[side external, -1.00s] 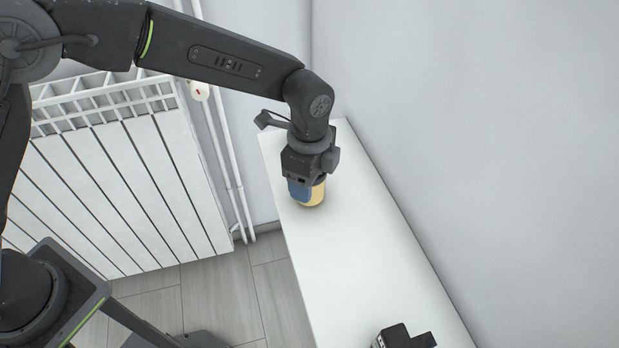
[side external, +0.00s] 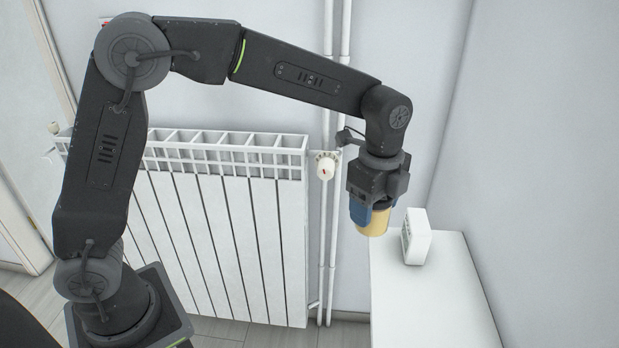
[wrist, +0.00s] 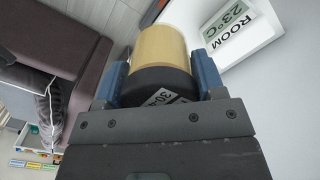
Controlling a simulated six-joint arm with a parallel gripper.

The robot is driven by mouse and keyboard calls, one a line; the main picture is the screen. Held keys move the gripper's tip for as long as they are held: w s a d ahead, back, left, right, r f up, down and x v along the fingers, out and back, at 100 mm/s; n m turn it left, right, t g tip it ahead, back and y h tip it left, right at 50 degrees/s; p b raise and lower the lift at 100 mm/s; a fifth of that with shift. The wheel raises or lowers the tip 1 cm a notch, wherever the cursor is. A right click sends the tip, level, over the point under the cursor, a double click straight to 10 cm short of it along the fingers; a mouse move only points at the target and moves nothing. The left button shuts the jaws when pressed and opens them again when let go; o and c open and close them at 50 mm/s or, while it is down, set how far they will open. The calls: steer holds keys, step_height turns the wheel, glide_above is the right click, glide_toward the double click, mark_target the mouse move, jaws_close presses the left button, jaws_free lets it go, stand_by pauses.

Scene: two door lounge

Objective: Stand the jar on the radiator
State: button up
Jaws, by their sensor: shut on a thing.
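The jar (side external: 374,228) is tan with a black lid that bears a label. My gripper (side external: 371,213) has blue fingers and is shut on it, beside the left end of the white shelf. In the wrist view the jar (wrist: 158,50) sits between the two fingers (wrist: 163,82), its lid toward the gripper and its tan body pointing away. In the side view its bottom hangs in the air, slightly tilted. The white radiator (side external: 225,215) stands against the wall to the left of the gripper, with an open slatted top.
A white pipe pair and a valve knob (side external: 326,166) stand between radiator and gripper. A white thermometer box (side external: 417,237) stands on the white shelf (side external: 425,305); its display shows in the wrist view (wrist: 233,25). A dark sofa (wrist: 60,80) shows in the wrist view.

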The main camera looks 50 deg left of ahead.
steer(key=w+a+r+n, duration=0.2)
steer(key=a+n, duration=0.2)
steer(key=a, duration=0.8)
steer(key=w+a+r+n, duration=0.2)
steer(key=a+n, duration=0.2)
steer(key=a, duration=0.9)
steer(key=s+a+r+n, duration=0.3)
steer(key=s+a+n, duration=0.3)
steer(key=a, duration=0.7)
steer(key=s+a+r+n, duration=0.2)
steer(key=s+a+n, duration=0.35)
steer(key=a, duration=0.75)
steer(key=shift+m, duration=0.95)
steer(key=w+d+f, duration=0.1)
steer(key=w+f, duration=0.1)
steer(key=w+d+f, duration=0.2)
steer(key=w, duration=0.1)
steer(key=w+d+f, duration=0.2)
steer(key=w, duration=0.1)
steer(key=shift+f, duration=2.3)
